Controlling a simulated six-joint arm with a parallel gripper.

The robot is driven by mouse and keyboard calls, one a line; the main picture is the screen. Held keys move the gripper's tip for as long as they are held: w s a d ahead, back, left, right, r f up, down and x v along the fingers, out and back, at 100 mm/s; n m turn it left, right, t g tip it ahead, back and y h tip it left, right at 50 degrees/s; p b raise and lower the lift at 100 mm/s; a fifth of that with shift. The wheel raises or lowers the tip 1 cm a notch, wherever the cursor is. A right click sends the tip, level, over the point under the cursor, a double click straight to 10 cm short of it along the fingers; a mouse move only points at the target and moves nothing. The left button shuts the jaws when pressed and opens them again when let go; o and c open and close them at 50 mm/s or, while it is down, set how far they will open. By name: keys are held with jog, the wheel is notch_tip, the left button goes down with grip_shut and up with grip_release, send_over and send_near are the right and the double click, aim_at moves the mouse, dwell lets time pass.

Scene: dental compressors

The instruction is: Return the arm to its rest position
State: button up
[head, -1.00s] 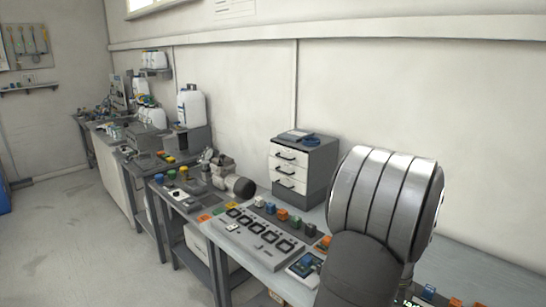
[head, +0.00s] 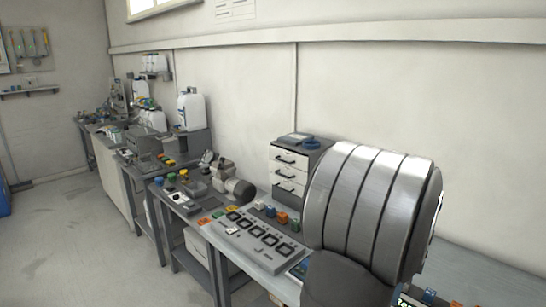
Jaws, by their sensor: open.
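My arm shows in the head view as a large ribbed grey metal link at the right, close to the camera and above the workbench. My gripper is outside the picture, so its jaws cannot be seen. The arm link hides the right part of the bench and part of the drawer unit.
A grey panel with several square dark openings (head: 258,238) lies on the near bench. Coloured blocks (head: 281,217) stand behind it. A white drawer unit (head: 289,172) stands against the wall. Further benches with white containers (head: 191,109) run left. Open floor (head: 80,250) is at the left.

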notch_tip(320, 180, up, 7)
jog(key=f, duration=1.7)
jog(key=shift+s+a, duration=0.2)
jog(key=shift+s, duration=0.1)
jog(key=shift+w+r+n, duration=0.1)
jog(key=shift+n, duration=0.3)
jog(key=n, duration=0.5)
jog(key=shift+r, duration=0.1)
jog(key=n, duration=0.6)
jog(key=shift+h, duration=0.3)
jog(key=shift+r, duration=0.95)
